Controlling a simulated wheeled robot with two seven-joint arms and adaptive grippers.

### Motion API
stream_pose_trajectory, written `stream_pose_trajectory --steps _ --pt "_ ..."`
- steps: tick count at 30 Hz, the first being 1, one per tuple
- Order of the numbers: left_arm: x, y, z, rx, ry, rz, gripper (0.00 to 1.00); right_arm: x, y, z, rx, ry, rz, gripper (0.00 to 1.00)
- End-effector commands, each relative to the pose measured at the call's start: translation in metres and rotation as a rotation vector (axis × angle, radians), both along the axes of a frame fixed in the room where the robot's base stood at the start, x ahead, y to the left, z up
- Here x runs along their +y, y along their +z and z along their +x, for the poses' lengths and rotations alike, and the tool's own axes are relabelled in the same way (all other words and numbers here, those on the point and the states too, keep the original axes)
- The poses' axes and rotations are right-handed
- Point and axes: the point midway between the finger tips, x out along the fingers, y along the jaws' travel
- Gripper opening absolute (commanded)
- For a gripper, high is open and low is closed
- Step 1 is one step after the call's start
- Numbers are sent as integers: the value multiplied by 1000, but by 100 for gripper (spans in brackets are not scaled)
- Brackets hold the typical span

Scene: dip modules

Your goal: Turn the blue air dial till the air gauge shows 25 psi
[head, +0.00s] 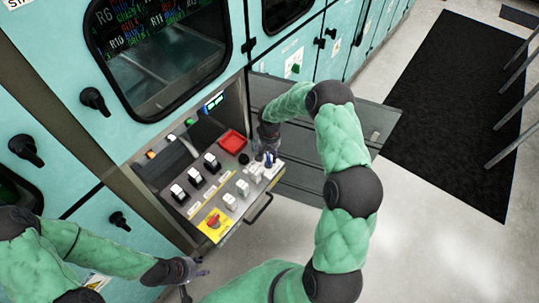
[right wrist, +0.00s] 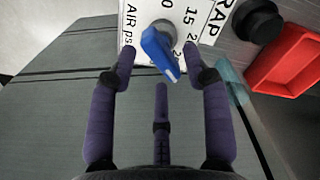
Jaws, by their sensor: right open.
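My right gripper (right wrist: 158,62) is open, with fingers to the left and right of the dial and one below; I see no clear contact. In the head view the dial (head: 268,160) is small, below my right gripper (head: 268,148) at the panel's right edge. The plate's numbers are partly hidden, and I cannot read an air gauge. My left gripper (head: 190,270) is at lower left, away from the panel, its fingers unclear.
The control panel (head: 195,210) carries several switches, a red knob (head: 213,221) and a red tray (head: 231,140), which also shows in the right wrist view beside a black knob (right wrist: 259,20). A handle (head: 260,208) juts from the panel's front.

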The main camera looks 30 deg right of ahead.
Motion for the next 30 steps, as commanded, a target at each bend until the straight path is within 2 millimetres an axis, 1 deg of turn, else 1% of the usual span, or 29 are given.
stream_pose_trajectory --steps 5,9,15,18,21,30 --pt "0 0 0 0 0 0 40 0 31 1 -4 1 -2 49" --pt "0 0 0 0 0 0 40 0 60 1 -4 0 -1 49" --pt "0 0 0 0 0 0 40 0 93 1 -2 1 -1 49" --pt "0 0 0 0 0 0 40 0 103 1 -2 1 -1 49" --pt "0 0 0 0 0 0 40 0 109 0 0 0 0 49" --pt "0 0 0 0 0 0 40 0 112 0 0 1 0 49"
